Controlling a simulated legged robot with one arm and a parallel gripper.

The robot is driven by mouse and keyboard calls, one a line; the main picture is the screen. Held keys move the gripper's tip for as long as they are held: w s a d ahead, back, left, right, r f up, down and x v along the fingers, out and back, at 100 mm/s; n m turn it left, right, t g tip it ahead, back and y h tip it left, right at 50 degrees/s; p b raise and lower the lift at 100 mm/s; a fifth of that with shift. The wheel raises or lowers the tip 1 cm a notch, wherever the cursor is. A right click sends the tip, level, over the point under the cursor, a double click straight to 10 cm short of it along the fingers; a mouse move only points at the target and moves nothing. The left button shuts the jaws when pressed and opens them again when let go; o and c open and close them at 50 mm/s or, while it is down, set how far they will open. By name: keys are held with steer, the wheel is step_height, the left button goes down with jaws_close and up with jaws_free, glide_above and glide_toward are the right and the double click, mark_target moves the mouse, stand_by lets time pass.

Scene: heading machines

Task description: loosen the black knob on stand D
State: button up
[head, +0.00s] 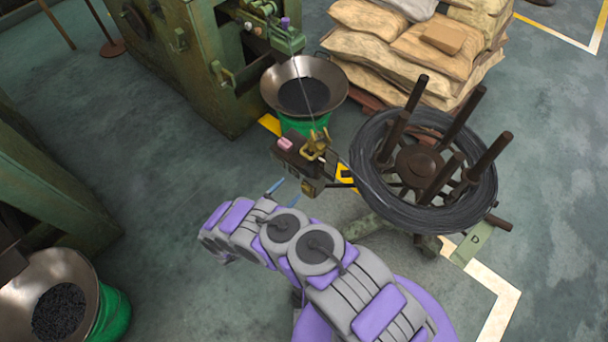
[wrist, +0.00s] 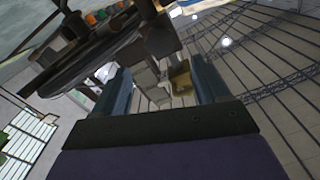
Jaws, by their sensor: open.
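Stand D, marked by a "D" plate (head: 474,243), carries a reel with upright brown posts and a coil of dark wire (head: 372,190). On its left is a dark wire-guide box (head: 296,158) with a brass clamp (head: 316,145). A small black part (head: 345,174) sticks out on the box's right side; I cannot tell whether it is the knob. My gripper (head: 283,194) is open and empty, below and left of the box. In the wrist view its blue fingers (wrist: 161,80) stand apart, with grey and brass parts (wrist: 180,78) beyond.
A green machine (head: 205,70) stands behind, with a bowl (head: 270,90) on a green base. Stacked sacks (head: 385,40) are at the back. Another bowl (head: 85,270) stands at left. The floor between is clear.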

mark_target(305, 173)
steer(key=b+x, duration=0.2)
steer(key=x, duration=0.7)
steer(key=shift+w+d, duration=0.25)
steer(key=c, duration=1.1)
steer(key=shift+o, duration=0.2)
